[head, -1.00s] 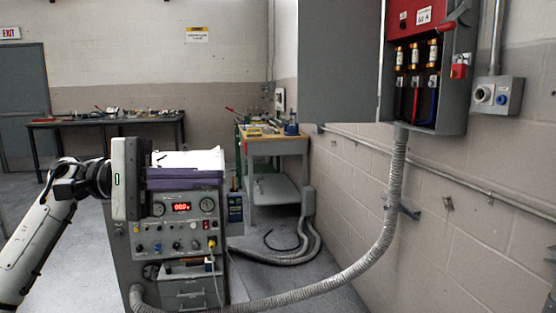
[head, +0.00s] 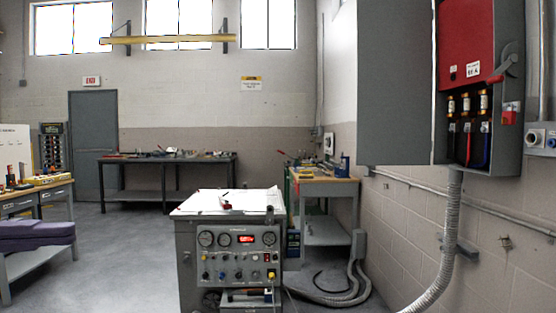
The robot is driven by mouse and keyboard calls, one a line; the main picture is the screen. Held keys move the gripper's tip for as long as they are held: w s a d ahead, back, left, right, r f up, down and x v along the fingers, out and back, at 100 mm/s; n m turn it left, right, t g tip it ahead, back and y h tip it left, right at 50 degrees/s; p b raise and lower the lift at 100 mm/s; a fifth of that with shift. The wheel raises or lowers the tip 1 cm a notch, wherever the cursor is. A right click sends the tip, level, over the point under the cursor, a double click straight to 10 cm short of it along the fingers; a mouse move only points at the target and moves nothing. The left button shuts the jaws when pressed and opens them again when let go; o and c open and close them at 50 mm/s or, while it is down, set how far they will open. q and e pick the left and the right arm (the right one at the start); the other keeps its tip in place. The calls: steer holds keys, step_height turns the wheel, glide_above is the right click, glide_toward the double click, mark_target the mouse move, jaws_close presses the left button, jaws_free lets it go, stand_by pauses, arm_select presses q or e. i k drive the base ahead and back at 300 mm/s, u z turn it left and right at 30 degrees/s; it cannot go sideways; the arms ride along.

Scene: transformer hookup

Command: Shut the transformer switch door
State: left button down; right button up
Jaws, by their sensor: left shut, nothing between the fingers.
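The transformer switch is a grey box (head: 508,150) on the right wall. Its grey door (head: 395,80) stands wide open, swung out to the left of the box. Inside, a red panel (head: 465,45) sits above several fuses and cables. My right gripper is not in view.
A grey test cart (head: 228,262) with gauges and a white top stands in the middle. A flexible conduit (head: 447,240) hangs below the box. A wooden-topped bench (head: 325,181) and a dark workbench (head: 167,160) stand behind. Floor shows between my left gripper and the cart.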

mark_target(394, 60)
steer(key=z, duration=0.35)
steer(key=i, duration=2.15)
steer(key=z, duration=0.6)
steer(key=i, duration=1.25)
steer(key=z, duration=0.15)
